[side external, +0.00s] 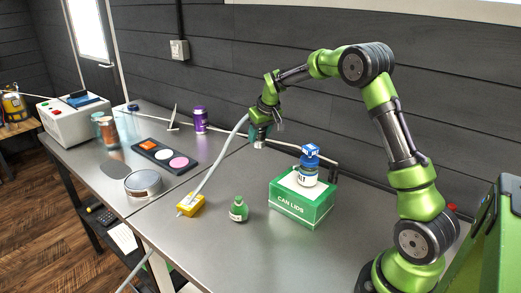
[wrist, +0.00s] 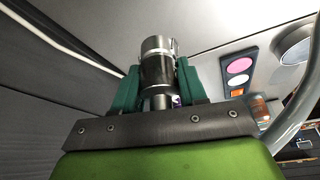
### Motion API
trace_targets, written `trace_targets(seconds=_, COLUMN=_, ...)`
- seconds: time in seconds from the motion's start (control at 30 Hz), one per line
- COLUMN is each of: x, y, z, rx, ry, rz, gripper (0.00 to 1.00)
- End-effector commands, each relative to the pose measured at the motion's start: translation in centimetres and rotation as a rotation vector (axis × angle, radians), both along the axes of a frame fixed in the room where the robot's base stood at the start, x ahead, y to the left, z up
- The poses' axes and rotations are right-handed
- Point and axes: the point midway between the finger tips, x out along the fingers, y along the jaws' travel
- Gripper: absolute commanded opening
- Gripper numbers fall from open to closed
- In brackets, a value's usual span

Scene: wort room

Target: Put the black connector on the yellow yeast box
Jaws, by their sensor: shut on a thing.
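My gripper (side external: 260,136) is raised over the back of the metal table, left of the green box. In the wrist view, its two green fingers (wrist: 157,90) are shut on the black connector (wrist: 156,66), a dark cylinder with silvery bands and side clips. In the side view the connector is too small and covered to make out. The yellow yeast box (side external: 190,205) lies on the table at front left of my gripper, well apart from it. A pale hose crosses the picture at this box; I cannot tell whether they touch.
The green can-lids box (side external: 302,205) carries a blue-capped jar (side external: 309,168). A small green bottle (side external: 239,209) stands between it and the yellow box. The pale hose (side external: 216,165) arches between my gripper and the yellow box. A round tin (side external: 143,185) and dark tray (side external: 164,157) are left.

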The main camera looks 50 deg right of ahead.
Motion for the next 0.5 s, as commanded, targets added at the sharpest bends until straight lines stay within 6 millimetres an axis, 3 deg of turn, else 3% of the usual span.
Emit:
trace_targets(seconds=0.03, x=0.0, y=3.0, z=0.2, rx=-0.001, ry=-0.002, rz=0.058, gripper=0.00)
trace_targets(seconds=0.1, x=-0.5, y=6.8, z=0.2, rx=-0.002, ry=-0.001, rz=0.139, gripper=0.00)
trace_targets(seconds=0.3, x=-3.6, y=16.9, z=-0.7, rx=-0.005, ry=-0.001, rz=0.385, gripper=0.00)
trace_targets(seconds=0.4, x=-5.8, y=20.7, z=-1.5, rx=-0.007, ry=0.000, rz=0.496, gripper=0.00)
trace_targets(seconds=0.5, x=-8.0, y=23.2, z=-2.3, rx=-0.008, ry=0.000, rz=0.586, gripper=0.00)
